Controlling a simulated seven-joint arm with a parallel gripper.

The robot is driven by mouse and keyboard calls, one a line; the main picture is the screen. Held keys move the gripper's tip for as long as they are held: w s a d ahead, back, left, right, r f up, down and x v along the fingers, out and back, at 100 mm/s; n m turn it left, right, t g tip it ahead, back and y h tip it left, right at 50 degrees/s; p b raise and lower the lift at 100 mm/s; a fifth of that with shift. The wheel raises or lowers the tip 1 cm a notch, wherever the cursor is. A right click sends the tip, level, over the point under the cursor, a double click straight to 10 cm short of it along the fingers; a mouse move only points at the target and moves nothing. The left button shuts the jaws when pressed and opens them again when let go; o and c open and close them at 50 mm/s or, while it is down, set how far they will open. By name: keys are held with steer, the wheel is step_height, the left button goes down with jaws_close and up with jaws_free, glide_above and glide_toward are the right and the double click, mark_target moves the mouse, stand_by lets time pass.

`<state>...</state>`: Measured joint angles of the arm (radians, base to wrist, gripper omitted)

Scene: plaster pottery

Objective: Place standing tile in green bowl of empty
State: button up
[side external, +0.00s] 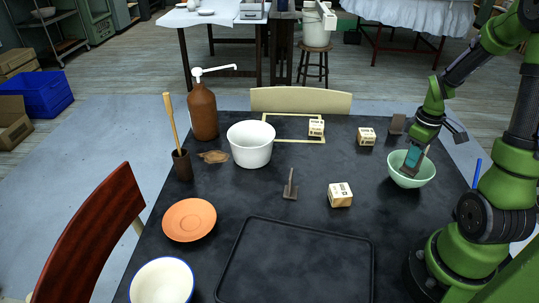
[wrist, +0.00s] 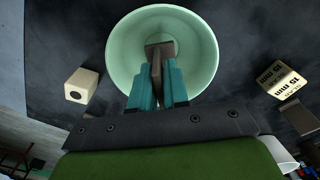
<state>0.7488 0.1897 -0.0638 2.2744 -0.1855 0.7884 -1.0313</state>
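The green bowl (side external: 424,178) sits at the right of the dark table; in the wrist view its pale rim (wrist: 116,45) surrounds my fingertips. My gripper (side external: 411,164) points down into the bowl. In the wrist view, its teal fingers (wrist: 158,75) are closed around the narrow upright part of a brown tile piece (wrist: 158,48), whose wider end is over the bowl floor; contact with the floor is unclear. Another brown piece with an upright part (side external: 290,190) stands mid-table. A dark brown tile (side external: 398,124) stands behind the bowl.
Small labelled blocks stand near the bowl (side external: 367,137), in front (side external: 340,195) and farther back (side external: 316,127). A white bowl (side external: 251,150), brown pump bottle (side external: 203,112), orange plate (side external: 189,220) and blue-rimmed bowl (side external: 162,282) are left. A black tray (side external: 297,265) lies in front.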

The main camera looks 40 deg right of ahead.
steer(key=o, duration=0.4)
stand_by(0.3)
step_height(320, 180, up, 7)
steer(key=shift+r, duration=0.1)
stand_by(0.4)
